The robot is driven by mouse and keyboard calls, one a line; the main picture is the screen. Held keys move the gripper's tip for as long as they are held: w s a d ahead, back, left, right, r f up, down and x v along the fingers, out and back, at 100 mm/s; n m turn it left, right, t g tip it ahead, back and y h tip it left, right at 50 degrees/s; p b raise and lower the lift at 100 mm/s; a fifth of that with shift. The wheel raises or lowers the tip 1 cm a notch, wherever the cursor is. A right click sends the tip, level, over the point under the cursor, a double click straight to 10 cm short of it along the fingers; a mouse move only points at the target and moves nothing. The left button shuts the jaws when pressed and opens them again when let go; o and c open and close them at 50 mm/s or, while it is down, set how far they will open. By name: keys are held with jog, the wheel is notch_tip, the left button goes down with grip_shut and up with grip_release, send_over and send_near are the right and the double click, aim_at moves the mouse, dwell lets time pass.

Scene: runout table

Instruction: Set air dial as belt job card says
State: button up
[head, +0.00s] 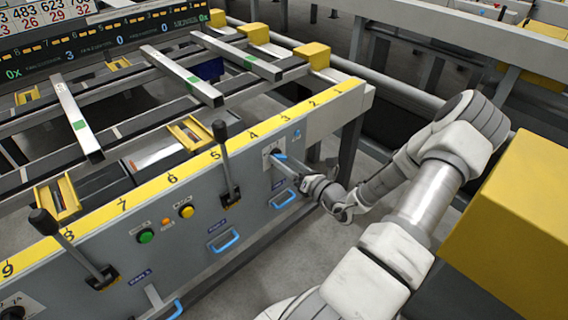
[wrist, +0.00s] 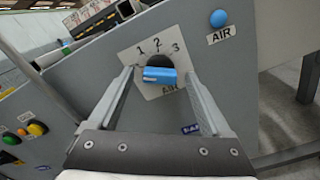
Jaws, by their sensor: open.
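The air dial (wrist: 159,62) is a black round knob with a blue bar grip on a white plate marked 1, 2 and 3. In the wrist view the blue bar lies almost level; which number it points at I cannot tell. In the head view the dial (head: 275,153) is on the grey front panel, partly covered by my gripper (head: 290,167). In the wrist view my gripper (wrist: 159,76) is open, with one finger on each side of the dial and a visible gap to the blue bar. I cannot make out a belt job card.
A blue AIR button (wrist: 219,18) sits right of the dial. Black-knobbed levers (head: 225,160), a green button (head: 145,236) and blue handles (head: 224,240) stick out of the panel. A yellow block (head: 520,220) stands at the right. Floor is free before the panel.

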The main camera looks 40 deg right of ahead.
jog(key=shift+w, duration=0.25)
grip_shut()
dwell(0.3)
